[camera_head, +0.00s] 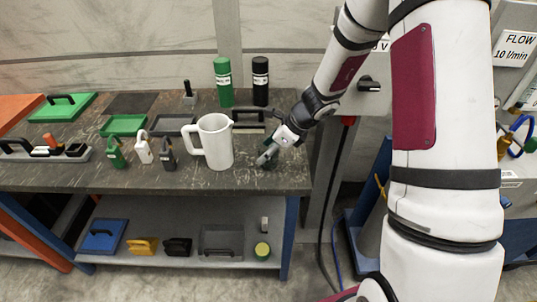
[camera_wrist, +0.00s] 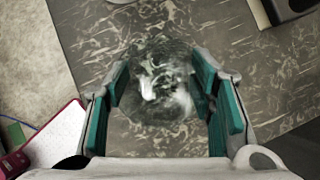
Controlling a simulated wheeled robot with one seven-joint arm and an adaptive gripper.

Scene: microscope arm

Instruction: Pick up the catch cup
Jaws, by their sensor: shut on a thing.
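The catch cup (camera_wrist: 155,85) looks like a clear, glassy round vessel in the wrist view, with bright reflections inside and the dark marbled bench top showing through it. My gripper (camera_wrist: 160,100) has its teal finger pads on either side of the cup and is shut on it. In the head view my gripper (camera_head: 267,158) is low at the right front part of the bench, to the right of the white pitcher. The cup is hard to make out there. Whether it rests on the bench or is just above it, I cannot tell.
The white pitcher (camera_head: 216,142) stands close left of my gripper. Green (camera_head: 223,82) and black (camera_head: 260,82) bottles stand behind. Padlocks (camera_head: 143,147) and trays (camera_head: 123,125) lie further left. The bench (camera_head: 240,180) ends just right of my gripper. A lower shelf (camera_head: 195,215) holds small items.

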